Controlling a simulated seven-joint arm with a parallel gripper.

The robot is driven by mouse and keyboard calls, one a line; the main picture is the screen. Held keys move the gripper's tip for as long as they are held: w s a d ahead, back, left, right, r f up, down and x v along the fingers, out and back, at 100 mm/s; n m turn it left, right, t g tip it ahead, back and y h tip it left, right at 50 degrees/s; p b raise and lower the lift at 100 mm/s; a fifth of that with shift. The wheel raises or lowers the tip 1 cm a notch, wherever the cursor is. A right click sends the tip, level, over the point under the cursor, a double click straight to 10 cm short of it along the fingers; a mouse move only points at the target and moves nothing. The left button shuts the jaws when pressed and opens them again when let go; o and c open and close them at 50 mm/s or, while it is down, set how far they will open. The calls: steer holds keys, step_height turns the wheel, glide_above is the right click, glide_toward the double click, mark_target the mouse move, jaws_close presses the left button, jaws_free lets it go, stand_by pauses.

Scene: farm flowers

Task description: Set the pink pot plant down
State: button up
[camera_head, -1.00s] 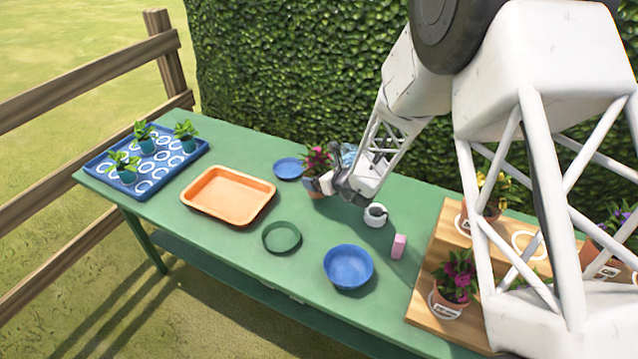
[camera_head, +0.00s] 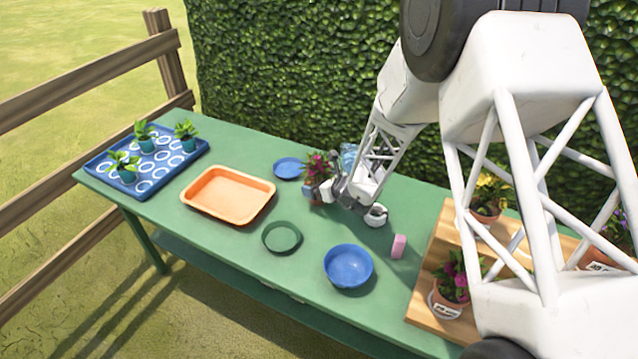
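The pink pot plant (camera_head: 318,168) has pink flowers over green leaves and is at the back middle of the green table (camera_head: 215,264). My gripper (camera_head: 322,191) is at its pot, coming from the right. The fingers appear to be around the pot, but they are small and partly hidden, so I cannot tell whether they grip it. The pot is mostly covered by my gripper, and I cannot tell whether its base touches the table. A blue saucer (camera_head: 287,168) lies just left of the plant.
An orange tray (camera_head: 262,207), a dark green saucer (camera_head: 282,238) and a blue bowl (camera_head: 348,267) are in front. A white cup (camera_head: 377,215) and pink block (camera_head: 399,246) are to the right. A wooden stand (camera_head: 425,290) holds potted plants. A blue tray (camera_head: 103,176) holds seedlings.

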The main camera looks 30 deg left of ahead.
steer(key=shift+r, duration=0.2)
steer(key=v, duration=1.2)
stand_by(0.4)
stand_by(0.7)
steer(key=s+d+r+n+g+h, duration=0.1)
steer(key=s+d+r+n+g, duration=0.1)
steer(key=s+d+r+n, duration=0.5)
steer(key=s+d+r+n+g+h, duration=0.1)
steer(key=s+d+r+n+g, duration=0.2)
steer(key=d+r, duration=0.65)
steer(key=s+d+r+n+t+h, duration=0.1)
steer(key=s+d+r+n+h, duration=0.2)
steer(key=s+d, duration=0.4)
steer(key=s+d+r+n+t+h, duration=0.1)
steer(key=s+d+r+n+h, duration=0.3)
steer(key=s+d, duration=0.3)
steer(key=s+d+r+n+t+h, duration=0.1)
steer(key=s+d+r+n+h, duration=0.3)
steer(key=s+d, duration=0.4)
steer(key=d, duration=0.6)
